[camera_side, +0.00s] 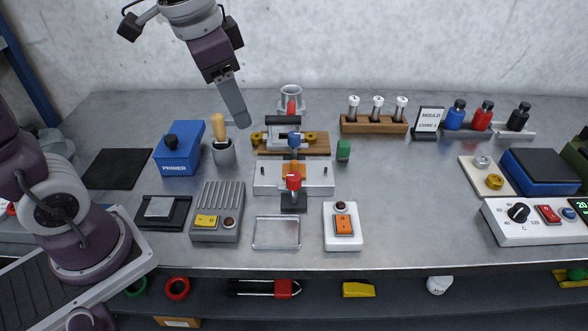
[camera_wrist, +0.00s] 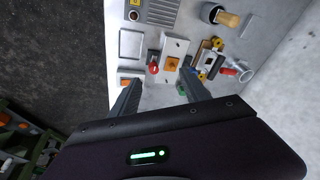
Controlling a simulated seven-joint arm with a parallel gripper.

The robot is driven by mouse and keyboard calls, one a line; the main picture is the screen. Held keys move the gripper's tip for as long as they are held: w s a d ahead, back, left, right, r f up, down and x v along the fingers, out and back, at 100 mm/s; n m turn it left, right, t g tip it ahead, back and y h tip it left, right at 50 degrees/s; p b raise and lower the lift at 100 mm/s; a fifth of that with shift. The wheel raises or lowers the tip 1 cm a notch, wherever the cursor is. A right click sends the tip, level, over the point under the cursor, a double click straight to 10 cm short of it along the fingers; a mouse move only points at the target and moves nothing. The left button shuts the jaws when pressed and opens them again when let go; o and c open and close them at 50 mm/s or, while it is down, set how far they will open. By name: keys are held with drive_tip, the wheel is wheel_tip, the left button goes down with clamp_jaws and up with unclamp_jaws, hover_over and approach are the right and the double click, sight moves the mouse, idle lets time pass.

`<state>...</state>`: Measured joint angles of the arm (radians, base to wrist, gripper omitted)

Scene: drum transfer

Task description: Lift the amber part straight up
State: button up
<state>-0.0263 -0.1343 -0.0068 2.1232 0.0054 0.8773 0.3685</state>
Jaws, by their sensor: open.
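The amber part (camera_side: 293,169) sits in the middle of a silver metal block (camera_side: 265,178) on the bench. A red-knobbed clamp (camera_side: 293,184) stands just in front of it and hides some of it. In the wrist view the amber part (camera_wrist: 171,64) shows as a small orange square on the pale block, beside the red knob. My gripper (camera_side: 241,122) is high above the bench, to the left of and behind the block, pointing down. Its two fingers (camera_wrist: 162,75) are apart with nothing between them, well clear of the amber part.
A wooden-based fixture (camera_side: 318,145) with a blue knob stands close behind the block. A grey cup with a wooden handle (camera_side: 223,151) and a blue primer box (camera_side: 178,150) stand left. A shallow clear tray (camera_side: 277,246) and orange-switch box (camera_side: 343,243) are in front.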

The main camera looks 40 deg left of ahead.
drive_tip(key=w+f+m+g, duration=0.1)
drive_tip(key=w+f+m, duration=0.1)
drive_tip(key=w+f, duration=0.3)
drive_tip(key=m+g, duration=0.2)
drive_tip(key=m, duration=0.1)
hover_over(294, 161)
drive_tip(key=f, duration=1)
drive_tip(key=shift+s+a+f, duration=0.2)
drive_tip(key=shift+a, duration=0.05)
drive_tip(key=f, duration=0.7)
drive_tip(key=shift+w+d+f, duration=0.15)
drive_tip(key=shift+d, duration=0.15)
drive_tip(key=c, duration=1.1)
